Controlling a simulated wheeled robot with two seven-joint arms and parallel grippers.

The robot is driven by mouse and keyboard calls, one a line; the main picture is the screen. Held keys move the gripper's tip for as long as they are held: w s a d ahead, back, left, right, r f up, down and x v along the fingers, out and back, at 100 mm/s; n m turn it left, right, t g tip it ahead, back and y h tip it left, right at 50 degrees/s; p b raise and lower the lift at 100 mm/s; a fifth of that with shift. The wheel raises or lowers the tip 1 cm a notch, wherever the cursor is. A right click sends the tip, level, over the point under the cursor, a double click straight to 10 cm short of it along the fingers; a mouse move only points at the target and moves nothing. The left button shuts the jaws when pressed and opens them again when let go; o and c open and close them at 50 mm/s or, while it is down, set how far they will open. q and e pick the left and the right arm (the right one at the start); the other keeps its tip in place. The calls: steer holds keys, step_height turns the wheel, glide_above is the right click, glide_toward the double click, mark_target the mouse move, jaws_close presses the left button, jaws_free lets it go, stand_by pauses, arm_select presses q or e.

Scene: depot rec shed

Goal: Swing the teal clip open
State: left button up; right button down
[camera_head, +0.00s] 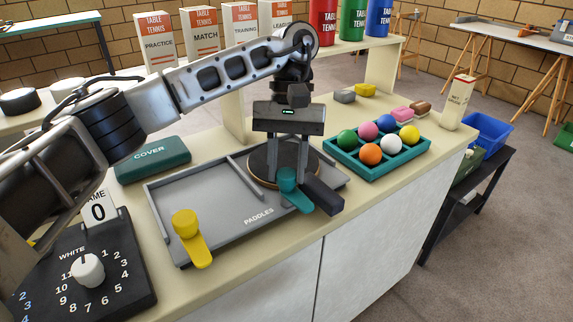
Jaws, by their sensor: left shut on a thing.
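The teal clip (296,200) sits at the front right edge of the grey paddles tray (206,204), its flat tongue pointing toward the front right. My left gripper (288,172) comes down from above with its fingers at the clip's round teal knob, and it is shut on the clip. A yellow clip (190,238) of the same shape sits at the tray's front left corner. A round paddle (258,168) lies in the tray behind the gripper fingers, and its dark handle (322,196) sticks out past the front edge beside the teal clip. My right gripper is not in view.
A teal tray of coloured balls (377,166) stands to the right. A teal cover case (152,160) lies behind the tray's left side. A black score dial (85,272) stands at the front left. Table tennis boxes (200,32) line the raised shelf behind.

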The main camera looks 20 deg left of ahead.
arm_select(q)
steer(key=shift+m, duration=0.3)
steer(key=o, duration=1)
steer(key=p+v, duration=0.4)
steer(key=v, duration=0.4)
steer(key=p+v, duration=0.4)
steer(key=v, duration=0.4)
steer(key=shift+s+d, duration=0.1)
steer(key=shift+d, duration=0.15)
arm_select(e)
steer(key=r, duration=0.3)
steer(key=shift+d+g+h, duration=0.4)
